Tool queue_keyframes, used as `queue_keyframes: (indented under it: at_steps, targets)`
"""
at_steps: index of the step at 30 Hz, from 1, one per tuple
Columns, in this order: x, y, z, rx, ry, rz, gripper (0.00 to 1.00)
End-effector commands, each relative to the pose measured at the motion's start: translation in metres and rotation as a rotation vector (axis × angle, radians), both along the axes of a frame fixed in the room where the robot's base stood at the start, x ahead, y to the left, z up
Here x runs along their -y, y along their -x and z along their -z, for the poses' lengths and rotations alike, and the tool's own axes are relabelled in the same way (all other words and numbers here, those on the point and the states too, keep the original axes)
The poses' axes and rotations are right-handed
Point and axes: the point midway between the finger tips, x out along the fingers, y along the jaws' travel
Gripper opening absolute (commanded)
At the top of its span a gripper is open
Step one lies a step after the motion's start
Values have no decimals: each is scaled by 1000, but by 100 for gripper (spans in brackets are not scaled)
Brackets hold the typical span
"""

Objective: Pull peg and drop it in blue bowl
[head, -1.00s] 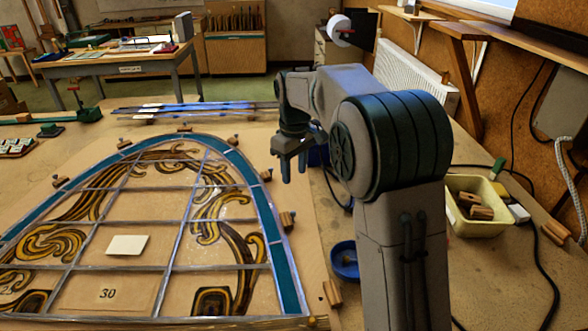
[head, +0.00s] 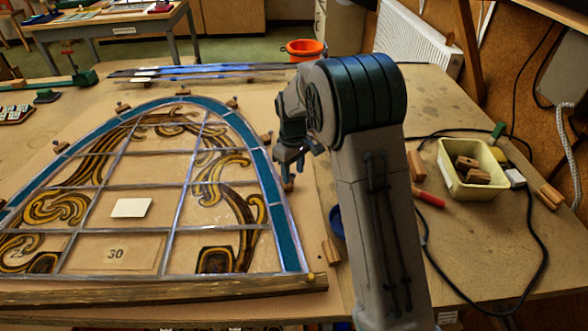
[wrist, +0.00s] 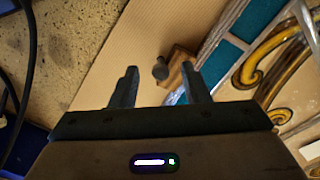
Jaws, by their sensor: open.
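The peg (wrist: 160,69), dark with a round head, stands by a small wooden block (wrist: 180,62) at the panel's edge in the wrist view. In the head view this block (head: 288,186) is just below my gripper (head: 291,172), and the peg is not clear there. My gripper also shows in the wrist view (wrist: 158,82), with its fingers apart and empty. The peg head appears between the fingertips; I cannot tell whether they are at its height. The blue bowl (head: 335,221) sits right of the panel, partly hidden by my arm.
The leaded panel (head: 130,207) fills the left of the table. Other small blocks line its curved edge. A cream tub (head: 446,172) of wooden blocks, a red-handled tool (head: 429,198) and a black cable (head: 540,255) are at right. A loose wooden block (head: 331,252) lies near the bowl.

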Motion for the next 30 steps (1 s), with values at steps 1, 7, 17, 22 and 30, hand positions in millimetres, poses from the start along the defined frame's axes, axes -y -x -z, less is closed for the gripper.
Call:
queue_keyframes:
  at_steps: [1, 7, 17, 22, 30]
  targets:
    - [0, 0, 2, 0, 0, 0, 42]
    - [0, 0, 4, 0, 0, 0, 42]
    - [0, 0, 3, 0, 0, 0, 0]
    - [0, 0, 3, 0, 0, 0, 4]
    - [0, 0, 2, 1, -1, 0, 0]
